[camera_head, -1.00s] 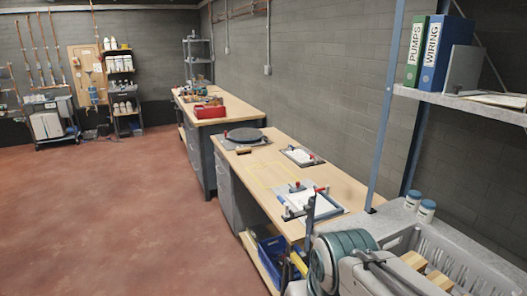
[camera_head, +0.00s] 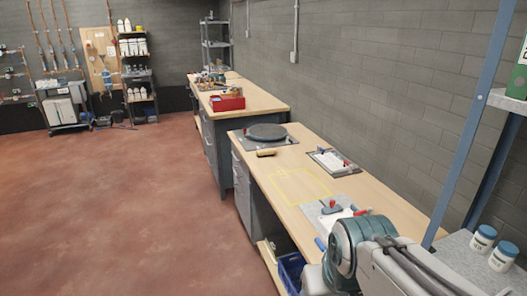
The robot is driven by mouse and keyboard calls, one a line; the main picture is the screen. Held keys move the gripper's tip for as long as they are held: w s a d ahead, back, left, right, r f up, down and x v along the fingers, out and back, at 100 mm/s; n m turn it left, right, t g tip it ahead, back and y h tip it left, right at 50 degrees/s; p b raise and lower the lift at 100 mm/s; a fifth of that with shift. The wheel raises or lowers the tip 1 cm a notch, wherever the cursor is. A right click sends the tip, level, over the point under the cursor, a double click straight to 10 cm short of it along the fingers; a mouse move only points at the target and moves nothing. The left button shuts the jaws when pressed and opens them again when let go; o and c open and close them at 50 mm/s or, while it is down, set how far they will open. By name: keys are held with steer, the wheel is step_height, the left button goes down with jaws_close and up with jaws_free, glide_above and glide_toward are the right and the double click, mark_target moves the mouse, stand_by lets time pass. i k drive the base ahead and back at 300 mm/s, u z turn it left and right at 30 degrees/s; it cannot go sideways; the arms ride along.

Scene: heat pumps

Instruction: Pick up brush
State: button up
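A small brown, wooden-looking object (camera_head: 266,152) lies on the wooden workbench (camera_head: 262,172), in front of the dark round plate (camera_head: 267,132). It may be the brush, but it is too small to tell for sure. My teal and grey arm fills the lower right corner and covers the near end of the workbench. The fingers of my gripper do not show in this view.
A red bin (camera_head: 228,103) stands on the farther bench. A blue crate (camera_head: 291,272) sits low by the near bench. White jars (camera_head: 483,239) stand at right. The red floor (camera_head: 130,210) at left is open.

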mark_target(264, 153)
steer(key=u, duration=0.5)
steer(key=k, duration=1.2)
steer(key=u, duration=0.6)
steer(key=i, duration=4.1)
steer(key=z, duration=0.6)
steer(key=i, duration=1.5)
steer(key=z, duration=1.85)
steer(key=i, duration=0.9)
steer(key=z, duration=0.8)
